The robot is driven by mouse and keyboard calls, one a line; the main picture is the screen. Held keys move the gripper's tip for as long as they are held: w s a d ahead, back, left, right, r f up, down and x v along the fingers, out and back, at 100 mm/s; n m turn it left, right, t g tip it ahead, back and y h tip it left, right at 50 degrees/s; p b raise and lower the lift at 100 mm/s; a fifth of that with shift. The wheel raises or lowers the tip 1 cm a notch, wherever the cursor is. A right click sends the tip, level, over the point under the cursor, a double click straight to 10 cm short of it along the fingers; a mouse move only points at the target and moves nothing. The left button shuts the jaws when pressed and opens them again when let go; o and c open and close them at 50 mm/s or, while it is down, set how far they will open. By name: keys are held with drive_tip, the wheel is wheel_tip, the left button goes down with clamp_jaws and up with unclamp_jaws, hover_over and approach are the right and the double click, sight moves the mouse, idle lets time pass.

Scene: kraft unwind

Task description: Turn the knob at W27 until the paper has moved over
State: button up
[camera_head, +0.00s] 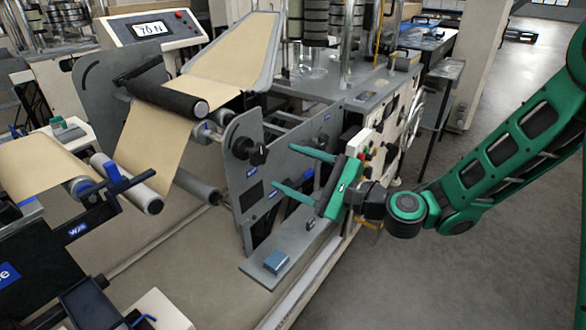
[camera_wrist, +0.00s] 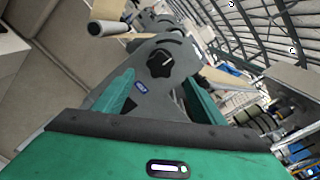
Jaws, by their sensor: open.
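A black lobed knob (camera_head: 258,155) stands on the grey side plate (camera_head: 245,128), with a small blue label just below it whose text I cannot read. In the wrist view the same knob (camera_wrist: 161,63) shows a white pointer line, with the blue label (camera_wrist: 141,87) under it. The brown paper (camera_head: 160,130) runs down over a black roller and on toward the left rollers. My green gripper (camera_head: 293,172) is open and empty, right of the knob and a little below it. Its fingers point left, apart from the knob. In the wrist view the knob lies ahead, between the fingers (camera_wrist: 160,92).
A display reading "70 N" (camera_head: 150,29) sits at the upper left. A W26 label (camera_head: 77,229) marks the left stand. A machine panel with coloured buttons (camera_head: 366,154) is close behind my gripper. Open floor is at the right.

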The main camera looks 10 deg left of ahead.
sight(262, 156)
drive_tip(key=shift+x, duration=5.05)
drive_tip(key=shift+r, duration=0.1)
